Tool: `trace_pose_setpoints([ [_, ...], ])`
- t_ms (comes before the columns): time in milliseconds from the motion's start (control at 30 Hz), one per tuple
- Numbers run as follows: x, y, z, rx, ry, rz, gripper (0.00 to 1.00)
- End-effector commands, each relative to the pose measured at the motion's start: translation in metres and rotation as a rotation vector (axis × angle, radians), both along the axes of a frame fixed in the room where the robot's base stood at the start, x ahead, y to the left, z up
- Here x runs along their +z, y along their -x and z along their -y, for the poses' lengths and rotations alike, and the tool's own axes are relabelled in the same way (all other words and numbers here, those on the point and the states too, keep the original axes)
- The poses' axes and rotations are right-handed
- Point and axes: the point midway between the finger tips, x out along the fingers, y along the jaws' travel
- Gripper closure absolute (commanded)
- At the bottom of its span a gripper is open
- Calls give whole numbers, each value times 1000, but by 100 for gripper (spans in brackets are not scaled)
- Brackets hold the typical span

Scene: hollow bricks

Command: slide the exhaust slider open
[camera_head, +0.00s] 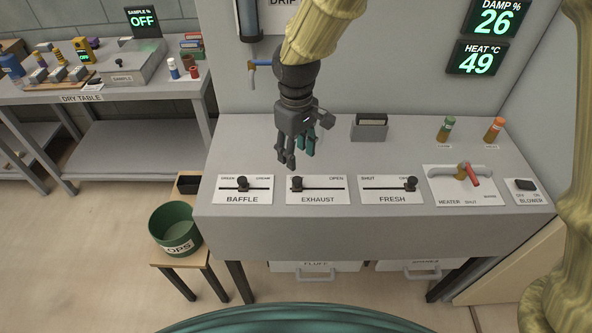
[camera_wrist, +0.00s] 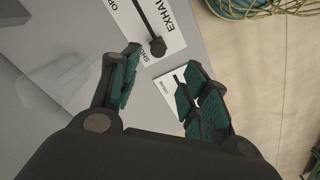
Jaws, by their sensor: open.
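The exhaust slider is a dark knob (camera_head: 297,183) at the left end of its slot on the white EXHAUST panel (camera_head: 318,199). OPEN is printed over the right end of the slot. In the wrist view the knob (camera_wrist: 157,47) lies beside the partly cut-off SHUT label, just beyond my fingertips. My gripper (camera_head: 297,155) is open and empty, pointing down above the console, just behind the panel's left part. It also shows in the wrist view (camera_wrist: 161,80), with its fingers spread apart. No contact with the knob is visible.
The BAFFLE panel (camera_head: 243,198) is to the left and the FRESH panel (camera_head: 392,196) to the right, each with a knob. A small grey holder (camera_head: 369,128) stands behind. The red-handled heater lever (camera_head: 469,173) is farther right. A green bucket (camera_head: 175,230) stands below left.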

Motion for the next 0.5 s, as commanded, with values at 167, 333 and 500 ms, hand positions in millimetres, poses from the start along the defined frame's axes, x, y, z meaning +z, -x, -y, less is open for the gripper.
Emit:
trace_pose_setpoints([
  [167, -24, 0, 2, -2, 1, -4, 54],
  [333, -48, 0, 2, -3, -1, -4, 54],
  [500, -70, 0, 1, -1, 0, -3, 54],
])
